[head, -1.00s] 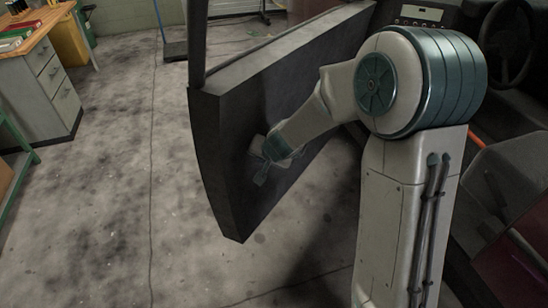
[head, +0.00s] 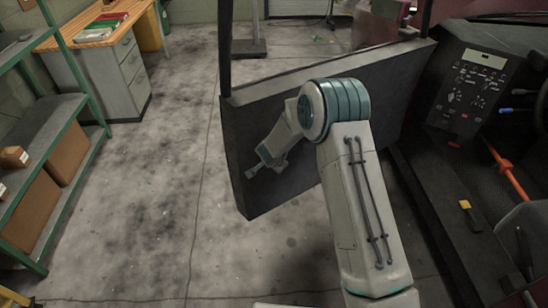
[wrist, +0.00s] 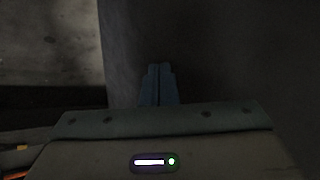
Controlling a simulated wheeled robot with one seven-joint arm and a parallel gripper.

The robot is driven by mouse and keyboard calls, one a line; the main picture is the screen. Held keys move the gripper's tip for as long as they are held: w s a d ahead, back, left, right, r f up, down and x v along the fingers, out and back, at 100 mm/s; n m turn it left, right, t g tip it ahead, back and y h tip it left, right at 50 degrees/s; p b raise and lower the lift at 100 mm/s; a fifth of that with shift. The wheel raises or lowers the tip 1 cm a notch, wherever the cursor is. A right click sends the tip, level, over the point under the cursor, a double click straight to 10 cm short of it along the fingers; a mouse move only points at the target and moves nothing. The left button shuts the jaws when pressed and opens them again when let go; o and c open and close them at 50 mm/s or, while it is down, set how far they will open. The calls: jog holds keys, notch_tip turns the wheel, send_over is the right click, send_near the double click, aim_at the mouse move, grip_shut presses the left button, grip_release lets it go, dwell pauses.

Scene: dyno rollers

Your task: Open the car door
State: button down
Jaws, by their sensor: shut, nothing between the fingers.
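The car door (head: 300,163) is a dark panel standing swung out from the car, its inner face toward me. A thin dark window frame post rises from its left end. My gripper (head: 250,172) is at the inner face near the door's free left edge. In the wrist view my gripper (wrist: 159,70) shows two fingers together, with the dark door panel (wrist: 230,60) filling the background. The fingers are shut with nothing between them. I cannot tell whether the fingertips touch the panel.
The car's interior with a control panel (head: 471,85) and an orange bar (head: 508,172) is at the right. A green shelf (head: 72,130) with cardboard boxes stands at the left, and a workbench (head: 112,65) behind it. The concrete floor (head: 170,200) between is clear.

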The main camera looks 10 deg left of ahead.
jog(key=shift+w+a+f+p, duration=0.1)
jog(key=shift+w+a+p, duration=0.25)
jog(key=shift+a+p, duration=0.25)
jog(key=s+d+f+b+v, duration=0.1)
jog(key=s+b+v, duration=0.1)
jog(key=v, duration=1)
jog(key=shift+d+f, duration=0.15)
jog(key=shift+f, duration=0.15)
jog(key=shift+r, duration=0.1)
